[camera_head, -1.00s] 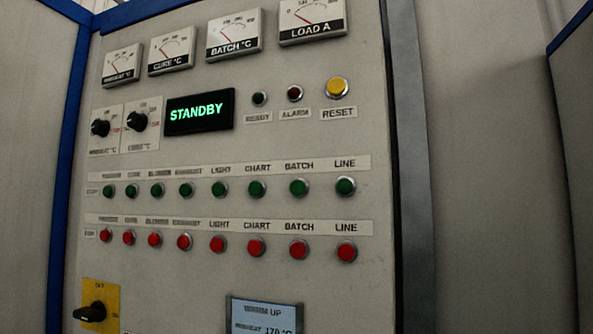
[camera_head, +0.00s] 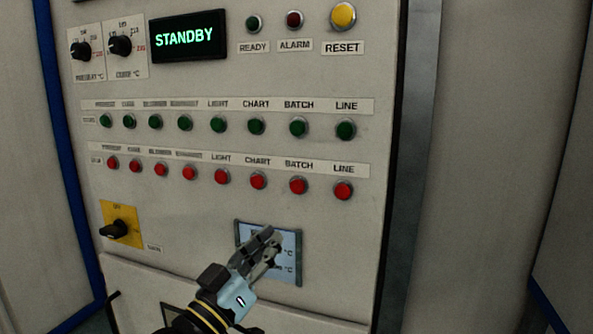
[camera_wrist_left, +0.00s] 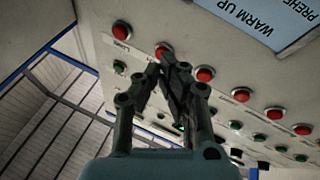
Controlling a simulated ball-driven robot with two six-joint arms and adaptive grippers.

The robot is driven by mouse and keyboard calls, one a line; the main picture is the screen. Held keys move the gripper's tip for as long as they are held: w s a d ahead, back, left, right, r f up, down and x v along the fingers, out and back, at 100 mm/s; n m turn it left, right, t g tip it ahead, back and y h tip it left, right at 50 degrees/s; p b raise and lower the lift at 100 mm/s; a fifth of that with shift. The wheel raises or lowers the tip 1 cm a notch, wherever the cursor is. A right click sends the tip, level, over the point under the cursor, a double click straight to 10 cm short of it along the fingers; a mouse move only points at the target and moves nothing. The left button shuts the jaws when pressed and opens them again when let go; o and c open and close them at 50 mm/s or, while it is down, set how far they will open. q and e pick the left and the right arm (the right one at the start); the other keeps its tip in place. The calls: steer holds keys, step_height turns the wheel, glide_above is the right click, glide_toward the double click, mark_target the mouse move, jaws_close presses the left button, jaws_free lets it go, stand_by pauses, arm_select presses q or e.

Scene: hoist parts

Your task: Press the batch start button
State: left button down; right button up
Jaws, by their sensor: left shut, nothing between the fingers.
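The batch start button is the green button (camera_head: 298,127) under the BATCH label in the upper button row of the panel. A red BATCH button (camera_head: 298,185) sits below it. My left gripper (camera_head: 272,238) is shut and empty, in front of the small grey screen below the button rows. In the left wrist view, the tilted panel shows red and green buttons, and my shut fingertips (camera_wrist_left: 168,62) overlap a red button (camera_wrist_left: 163,51). The fingers hide part of the green row there, so I cannot pick out the batch start button. My right gripper is not in view.
The green LINE button (camera_head: 346,130) and green CHART button (camera_head: 257,126) flank the batch start button closely. The display (camera_head: 188,37) reads STANDBY. A yellow RESET button (camera_head: 343,16) is above. A black knob on a yellow plate (camera_head: 121,213) is lower left.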

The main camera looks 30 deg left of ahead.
mark_target(298, 127)
arm_select(q)
steer(key=s+r+t+p, duration=0.1)
steer(key=r+t, duration=0.1)
steer(key=r, duration=0.7)
steer(key=s+d+r+t+h+p, duration=0.1)
steer(key=s+r+t, duration=0.1)
steer(key=r, duration=0.7)
steer(key=shift+s+d+p, duration=0.2)
steer(key=shift+d+p, duration=0.05)
steer(key=shift+p, duration=0.15)
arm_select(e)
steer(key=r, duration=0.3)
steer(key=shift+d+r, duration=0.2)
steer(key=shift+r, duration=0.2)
arm_select(q)
steer(key=shift+h, duration=0.3)
steer(key=w+b, duration=0.1)
steer(key=w, duration=0.2)
steer(key=w+a+b, duration=0.1)
steer(key=w, duration=0.1)
steer(key=w+a+b, duration=0.1)
steer(key=w, duration=0.2)
steer(key=shift+w+b, duration=0.3)
steer(key=shift+w, duration=0.05)
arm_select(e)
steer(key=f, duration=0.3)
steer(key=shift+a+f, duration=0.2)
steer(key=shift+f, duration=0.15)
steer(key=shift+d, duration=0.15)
